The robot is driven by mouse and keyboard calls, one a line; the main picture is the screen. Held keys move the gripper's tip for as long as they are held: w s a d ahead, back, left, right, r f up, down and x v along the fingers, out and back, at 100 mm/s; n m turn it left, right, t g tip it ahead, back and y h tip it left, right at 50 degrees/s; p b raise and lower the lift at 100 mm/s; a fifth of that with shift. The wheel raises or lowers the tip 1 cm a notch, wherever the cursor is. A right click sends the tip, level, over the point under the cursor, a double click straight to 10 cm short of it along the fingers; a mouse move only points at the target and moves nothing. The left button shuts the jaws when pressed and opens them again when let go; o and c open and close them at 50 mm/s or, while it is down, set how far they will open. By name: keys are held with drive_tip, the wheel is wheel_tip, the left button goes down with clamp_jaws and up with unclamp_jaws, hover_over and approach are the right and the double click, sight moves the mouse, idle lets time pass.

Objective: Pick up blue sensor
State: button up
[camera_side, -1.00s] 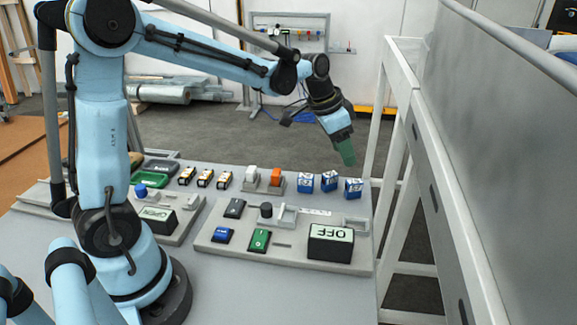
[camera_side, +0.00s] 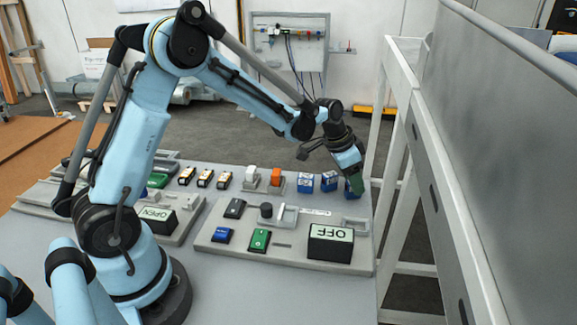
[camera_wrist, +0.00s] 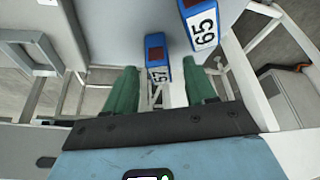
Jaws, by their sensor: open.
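Three blue sensors stand in a row at the right back of the table: a left one (camera_side: 305,182), a middle one (camera_side: 329,180) and a right one (camera_side: 349,192), mostly hidden by my gripper. My gripper (camera_side: 357,181), with green fingers, points down at the right sensor. In the wrist view, the open fingers (camera_wrist: 159,72) lie on either side of a blue sensor marked 57 (camera_wrist: 155,44). Whether they touch it I cannot tell.
Left of the sensors are an orange-topped part (camera_side: 275,175), a white-topped part (camera_side: 251,174) and several yellow-black parts (camera_side: 204,177). A grey panel with an OFF display (camera_side: 331,243) lies in front. A white frame (camera_side: 388,190) stands close on the right.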

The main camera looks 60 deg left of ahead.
drive_tip(key=shift+x, duration=1.1)
drive_tip(key=shift+c, duration=0.3)
clamp_jaws()
drive_tip(key=shift+r, duration=0.15)
